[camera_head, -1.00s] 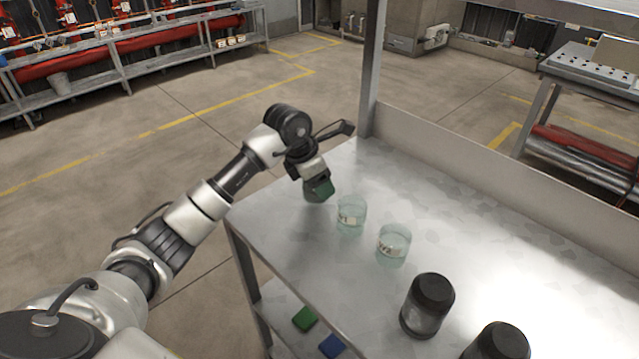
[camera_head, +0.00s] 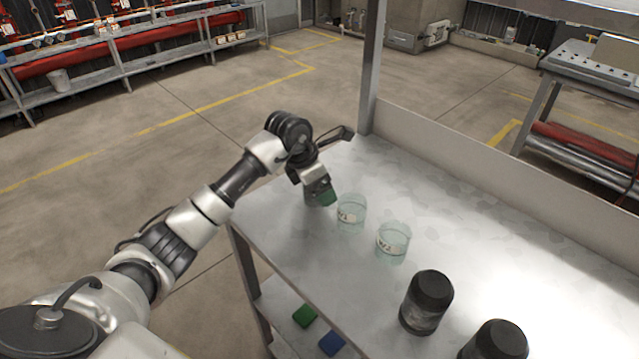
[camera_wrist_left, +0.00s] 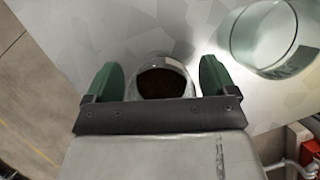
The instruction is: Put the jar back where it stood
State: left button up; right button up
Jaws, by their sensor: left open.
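My left gripper (camera_head: 322,198) is low over the far left end of the metal table. In the left wrist view its green-padded fingers (camera_wrist_left: 158,82) are open, one on each side of a clear rounded vessel with dark brown inside (camera_wrist_left: 160,82), with gaps between. The head view does not show this vessel clearly behind the gripper. Two jars with black lids stand upright at the near right, one whole (camera_head: 427,302) and one cut by the frame's lower edge (camera_head: 497,342). I cannot tell which vessel is the task's jar. My right gripper is not in view.
Two clear glass beakers with labels stand beside the gripper, one close (camera_head: 351,213) and one farther right (camera_head: 392,243). The close one seems to show in the wrist view (camera_wrist_left: 272,42). The metal table (camera_head: 480,225) is clear behind them; a post (camera_head: 371,70) rises at its far corner.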

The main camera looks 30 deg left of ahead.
pick_arm(q)
jog(key=shift+a+r, duration=0.15)
jog(key=shift+r, duration=0.3)
jog(key=b+v, duration=0.1)
jog(key=v, duration=1)
jog(key=shift+s, duration=0.15)
